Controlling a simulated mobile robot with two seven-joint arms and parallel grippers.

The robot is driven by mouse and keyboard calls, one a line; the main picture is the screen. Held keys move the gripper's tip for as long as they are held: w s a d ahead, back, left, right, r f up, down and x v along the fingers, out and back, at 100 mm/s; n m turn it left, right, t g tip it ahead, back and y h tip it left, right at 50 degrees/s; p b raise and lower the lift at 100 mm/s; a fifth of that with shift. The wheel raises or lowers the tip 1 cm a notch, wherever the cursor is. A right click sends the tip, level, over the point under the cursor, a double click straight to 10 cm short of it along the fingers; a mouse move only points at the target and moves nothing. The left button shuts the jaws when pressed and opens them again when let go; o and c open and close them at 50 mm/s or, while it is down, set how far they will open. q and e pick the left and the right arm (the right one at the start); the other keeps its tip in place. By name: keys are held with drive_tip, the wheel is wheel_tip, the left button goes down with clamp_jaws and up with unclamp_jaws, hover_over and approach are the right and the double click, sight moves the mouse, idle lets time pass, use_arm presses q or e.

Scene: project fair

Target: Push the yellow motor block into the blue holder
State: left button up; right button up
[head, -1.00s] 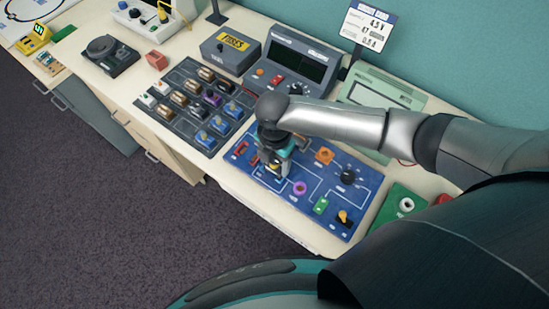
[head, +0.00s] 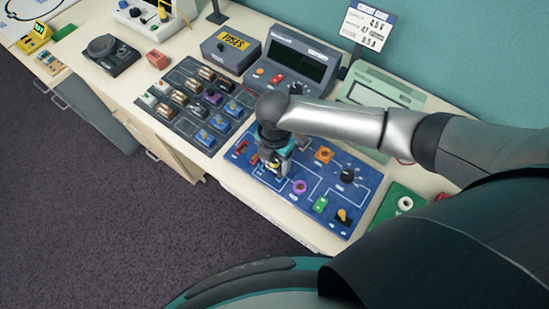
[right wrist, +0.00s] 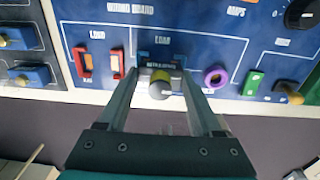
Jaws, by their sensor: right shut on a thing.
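The yellow motor block (right wrist: 163,85) sits between my right fingertips in the right wrist view, with a grey round end facing the camera and a little yellow showing beside it. The blue holder (right wrist: 158,58) is at the LOAD area of the blue wiring board, directly beyond the block. The block is at the holder, but I cannot tell how far it is inside. My right gripper (head: 275,170) is low over the left half of the board in the head view, shut on the block, and hides most of it and the holder. My left gripper is not in view.
The blue board (head: 338,203) also carries red parts, a purple ring (head: 299,187), an orange part (head: 324,155), a green part (head: 320,205) and a black knob (head: 347,175). A dark parts tray (head: 180,124) lies to the left. A grey meter box (head: 296,65) stands behind.

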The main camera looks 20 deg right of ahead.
drive_tip(key=shift+p, duration=0.55)
idle(1.0)
drive_tip(key=shift+f+b, duration=0.35)
drive_tip(key=shift+f, duration=0.2)
idle(0.9)
drive_tip(key=o, duration=1.5)
drive_tip(key=shift+c, duration=0.2)
drive_tip(key=shift+r, duration=0.1)
wheel_tip(320, 180, up, 6)
drive_tip(key=p, duration=0.6)
drive_tip(key=shift+f, duration=0.25)
drive_tip(key=shift+r+p, duration=0.3)
drive_tip(key=shift+r, duration=0.9)
drive_tip(key=shift+s+f, duration=0.1)
